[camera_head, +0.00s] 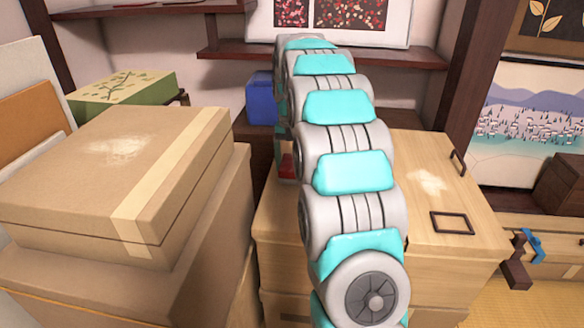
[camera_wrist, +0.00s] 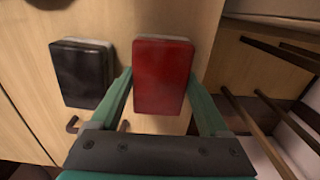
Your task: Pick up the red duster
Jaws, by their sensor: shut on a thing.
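The red duster (camera_wrist: 162,75) is a red block with a pale edge at its back, between my two green fingers in the wrist view. My gripper (camera_wrist: 158,88) is shut on it, with one finger at each side. Light wood lies behind the duster; I cannot tell whether the duster touches it. In the head view a small red patch of the duster (camera_head: 287,167) shows at the left of my arm, which hides most of my gripper and the rest of the duster.
A black duster (camera_wrist: 82,73) is just left of the red one in the wrist view. My arm reaches over a light wooden cabinet (camera_head: 440,185). Stacked cardboard boxes (camera_head: 120,180) stand at the left. A blue box (camera_head: 262,98) and a dark shelf (camera_head: 225,53) are behind.

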